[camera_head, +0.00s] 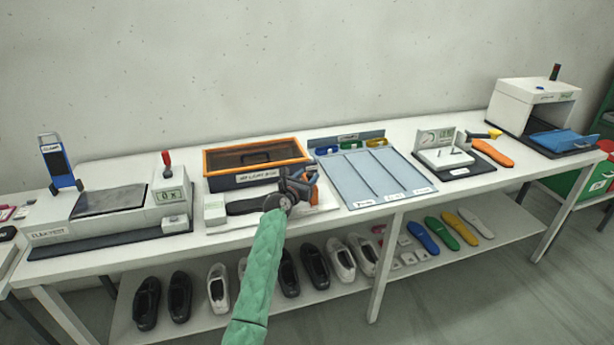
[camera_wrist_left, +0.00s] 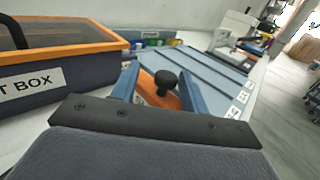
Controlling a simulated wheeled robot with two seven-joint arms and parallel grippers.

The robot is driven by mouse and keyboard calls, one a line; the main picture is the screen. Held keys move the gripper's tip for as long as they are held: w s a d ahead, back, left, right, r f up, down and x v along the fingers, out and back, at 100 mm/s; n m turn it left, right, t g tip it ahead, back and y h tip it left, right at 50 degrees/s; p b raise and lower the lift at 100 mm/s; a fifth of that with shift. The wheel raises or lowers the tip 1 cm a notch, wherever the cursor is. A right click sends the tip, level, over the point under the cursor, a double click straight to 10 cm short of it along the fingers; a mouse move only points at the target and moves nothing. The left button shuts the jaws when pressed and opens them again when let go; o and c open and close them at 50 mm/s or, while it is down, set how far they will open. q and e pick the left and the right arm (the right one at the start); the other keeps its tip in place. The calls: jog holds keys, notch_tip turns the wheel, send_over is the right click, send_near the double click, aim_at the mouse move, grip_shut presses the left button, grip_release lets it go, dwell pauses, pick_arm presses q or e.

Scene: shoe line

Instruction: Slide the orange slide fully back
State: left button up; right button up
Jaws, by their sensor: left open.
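The orange slide (camera_wrist_left: 153,96) with a black knob (camera_wrist_left: 166,79) shows in the left wrist view. A small orange part of the slide (camera_head: 313,193) shows in the head view, mostly hidden behind my gripper. My left gripper (camera_head: 304,181) is open, with its blue fingers on either side of the knob in the wrist view (camera_wrist_left: 160,88). I cannot tell whether either finger touches the knob. The slide's lower end is hidden by my gripper's dark body. My right gripper is not in view.
An orange-rimmed box (camera_head: 257,180) stands close behind and left of my gripper. A blue-grey sectioned tray (camera_head: 375,176) lies just to the right. A white block (camera_head: 215,213) stands to the left. A white device (camera_head: 443,158) stands farther right.

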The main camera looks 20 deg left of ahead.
pick_arm(q)
jog(key=shift+w+f, duration=0.15)
jog(key=shift+w, duration=0.05)
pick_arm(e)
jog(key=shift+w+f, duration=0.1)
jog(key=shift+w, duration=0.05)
pick_arm(q)
jog(key=shift+s, duration=0.1)
grip_shut()
jog(key=shift+w+d+r, duration=0.2)
jog(key=shift+d+r, duration=0.1)
jog(key=w+d, duration=0.1)
jog(key=d, duration=0.1)
jog(key=w+d+p, duration=0.1)
jog(key=w+d, duration=0.1)
jog(key=shift+w+d+r+p, duration=0.1)
jog(key=shift+w+d+p, duration=0.2)
jog(key=shift+d, duration=0.15)
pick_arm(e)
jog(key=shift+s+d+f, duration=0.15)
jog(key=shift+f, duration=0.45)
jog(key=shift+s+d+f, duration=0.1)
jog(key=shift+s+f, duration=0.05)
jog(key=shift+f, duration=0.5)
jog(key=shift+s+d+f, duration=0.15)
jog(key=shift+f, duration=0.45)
